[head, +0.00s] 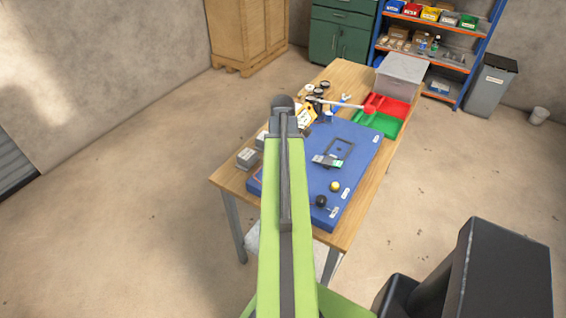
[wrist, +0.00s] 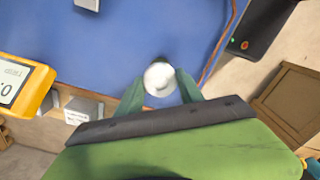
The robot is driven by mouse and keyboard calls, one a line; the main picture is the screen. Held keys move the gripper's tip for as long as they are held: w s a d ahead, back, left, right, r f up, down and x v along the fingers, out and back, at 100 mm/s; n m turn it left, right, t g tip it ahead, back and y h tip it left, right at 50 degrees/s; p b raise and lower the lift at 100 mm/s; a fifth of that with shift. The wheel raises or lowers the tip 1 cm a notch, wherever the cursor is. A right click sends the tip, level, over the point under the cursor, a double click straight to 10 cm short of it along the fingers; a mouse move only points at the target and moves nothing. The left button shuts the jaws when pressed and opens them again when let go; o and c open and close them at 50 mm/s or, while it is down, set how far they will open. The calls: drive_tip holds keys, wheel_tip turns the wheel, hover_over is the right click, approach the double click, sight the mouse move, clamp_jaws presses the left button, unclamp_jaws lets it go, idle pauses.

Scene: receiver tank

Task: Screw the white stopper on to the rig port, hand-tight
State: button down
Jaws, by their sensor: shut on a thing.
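In the wrist view the white stopper (wrist: 159,76) shows as a round white top between the two teal fingers of my gripper (wrist: 160,88). The fingers are shut on it, one at each side. A small dark shape shows just beyond the stopper's far edge, and I cannot tell whether it is the rig port. What lies under the stopper is hidden, so I cannot tell whether it touches a port. In the head view my green arm hides the gripper and the stopper.
A blue mat (head: 358,135) lies on the wooden table (head: 342,236). It bears a black ball (head: 321,201), a brass ball (head: 335,187) and a small grey-green device (head: 327,161). A yellow meter (wrist: 22,84) stands at the left. Red (head: 390,106) and green (head: 383,124) trays sit at the back right.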

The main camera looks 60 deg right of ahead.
drive_tip(key=shift+m, duration=0.4)
drive_tip(key=c, duration=0.7)
unclamp_jaws()
drive_tip(key=n, duration=1.2)
